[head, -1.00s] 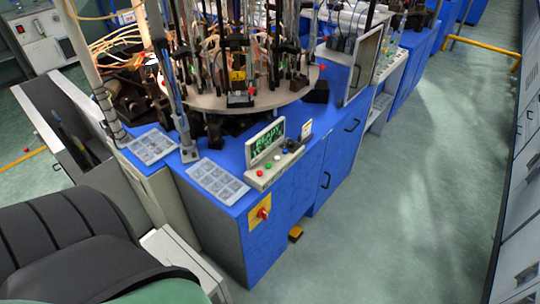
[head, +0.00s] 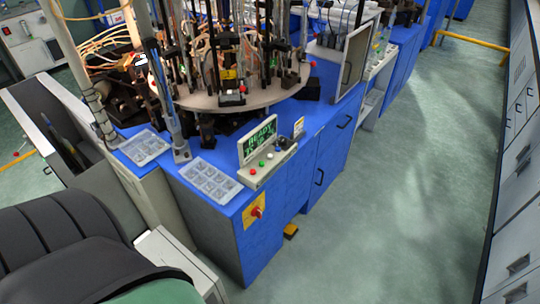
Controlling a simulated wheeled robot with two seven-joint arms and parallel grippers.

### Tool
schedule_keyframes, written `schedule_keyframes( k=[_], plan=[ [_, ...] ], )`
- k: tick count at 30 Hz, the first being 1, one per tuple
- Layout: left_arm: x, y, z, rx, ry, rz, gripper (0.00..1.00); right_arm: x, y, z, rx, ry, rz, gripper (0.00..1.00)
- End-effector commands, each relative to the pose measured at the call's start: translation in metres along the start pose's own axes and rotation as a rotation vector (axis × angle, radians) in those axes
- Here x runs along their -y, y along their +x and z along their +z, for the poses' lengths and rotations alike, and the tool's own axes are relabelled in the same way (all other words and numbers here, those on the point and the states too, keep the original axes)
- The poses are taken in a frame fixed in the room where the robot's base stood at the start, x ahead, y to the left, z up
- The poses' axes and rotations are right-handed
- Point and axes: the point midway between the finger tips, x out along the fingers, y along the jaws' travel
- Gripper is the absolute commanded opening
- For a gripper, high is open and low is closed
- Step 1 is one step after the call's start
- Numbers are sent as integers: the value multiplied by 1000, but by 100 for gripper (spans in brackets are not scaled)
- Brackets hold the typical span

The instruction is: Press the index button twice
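A control box (head: 247,182) stands on the blue machine top, with a lit green-on-black screen (head: 259,139) whose top line reads READY; the lower line is too small to read surely. On its sloped front are a red button (head: 252,171), a green button (head: 262,163) and a white button (head: 270,156), with a dark knob-like part (head: 285,143) at the right end. I cannot read any label that marks the index button. Neither of my grippers is in view, and nothing covers the buttons.
A round turntable (head: 212,102) with tubes and posts stands behind the box. Two trays (head: 210,180) lie on the blue cabinet (head: 290,200). A red rotary switch (head: 256,212) sits on its side. A black chair (head: 60,245) is front left. Green floor (head: 385,220) is open at right.

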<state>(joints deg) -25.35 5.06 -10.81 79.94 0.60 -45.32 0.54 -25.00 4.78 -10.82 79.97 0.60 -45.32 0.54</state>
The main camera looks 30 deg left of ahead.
Motion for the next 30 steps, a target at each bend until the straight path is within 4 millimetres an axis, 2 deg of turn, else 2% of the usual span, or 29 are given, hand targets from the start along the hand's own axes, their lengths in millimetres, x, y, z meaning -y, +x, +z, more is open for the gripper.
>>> schedule_keyframes(
  k=[14,21,30],
  plan=[
    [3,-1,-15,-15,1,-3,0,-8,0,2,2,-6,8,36],
    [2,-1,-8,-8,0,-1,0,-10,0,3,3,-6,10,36],
    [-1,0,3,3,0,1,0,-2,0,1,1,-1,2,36]
  ],
)
